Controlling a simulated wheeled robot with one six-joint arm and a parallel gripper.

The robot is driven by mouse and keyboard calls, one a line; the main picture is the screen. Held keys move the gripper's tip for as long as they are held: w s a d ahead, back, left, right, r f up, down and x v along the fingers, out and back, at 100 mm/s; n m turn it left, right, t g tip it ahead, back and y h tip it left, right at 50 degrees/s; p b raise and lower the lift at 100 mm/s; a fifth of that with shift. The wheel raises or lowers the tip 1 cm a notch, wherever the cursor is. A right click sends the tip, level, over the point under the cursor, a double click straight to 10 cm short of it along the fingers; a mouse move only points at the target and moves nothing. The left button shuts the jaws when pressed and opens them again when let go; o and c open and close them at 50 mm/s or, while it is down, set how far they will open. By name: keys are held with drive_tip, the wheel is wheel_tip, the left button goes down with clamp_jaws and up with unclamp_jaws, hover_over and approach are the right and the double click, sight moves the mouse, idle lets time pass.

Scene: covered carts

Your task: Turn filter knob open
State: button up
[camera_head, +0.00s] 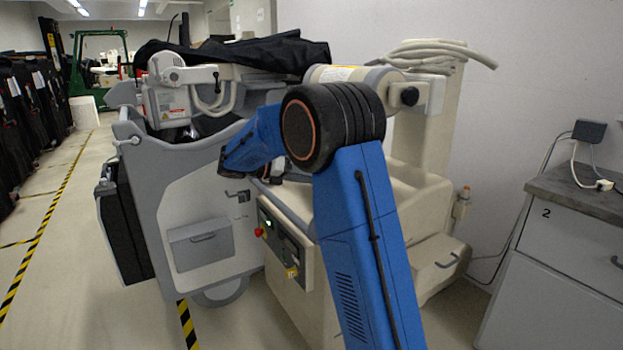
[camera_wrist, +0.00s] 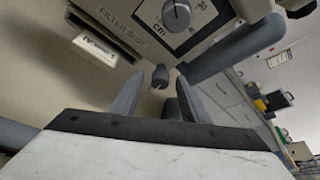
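In the wrist view, a round grey dial knob (camera_wrist: 177,13) sits on a pale-framed panel marked "cm" and "30". Beside it is a slot labelled "FILTER SLOT" (camera_wrist: 118,22). A small dark knob (camera_wrist: 160,75) stands out below the dial. I cannot tell which of these knobs is the filter knob. My gripper (camera_wrist: 159,81) is open, its two grey fingers apart. The small dark knob shows between the fingertips, with a gap on each side; how deep it lies between them is unclear. In the head view, my blue arm hides the gripper.
The grey and cream machine (camera_head: 185,175) fills the middle of the head view, with a dark cover (camera_head: 250,50) on top. Its front panel has a red button (camera_head: 258,232). A grey cabinet (camera_head: 560,250) stands at right. Open floor with striped tape lies at left.

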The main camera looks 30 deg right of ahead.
drive_tip(key=shift+a, duration=0.1)
drive_tip(key=v, duration=1.7)
drive_tip(key=shift+a, duration=0.1)
drive_tip(key=s+d+f+m+t+y, duration=0.1)
drive_tip(key=s+d+f+m+y, duration=0.25)
drive_tip(key=s, duration=0.85)
drive_tip(key=s+d+m+t+y, duration=0.2)
drive_tip(key=s+m+y, duration=0.3)
drive_tip(key=s, duration=0.6)
drive_tip(key=s+a+f+m+t+y, duration=0.2)
drive_tip(key=s+f+m, duration=0.3)
drive_tip(key=s, duration=0.5)
drive_tip(key=s+a+f+m+t+y, duration=0.2)
drive_tip(key=s+a+f+m, duration=0.3)
drive_tip(key=s+m, duration=0.4)
drive_tip(key=shift+s+f+m+t+y, duration=0.4)
drive_tip(key=shift+s+f+y, duration=0.35)
drive_tip(key=shift+s, duration=0.4)
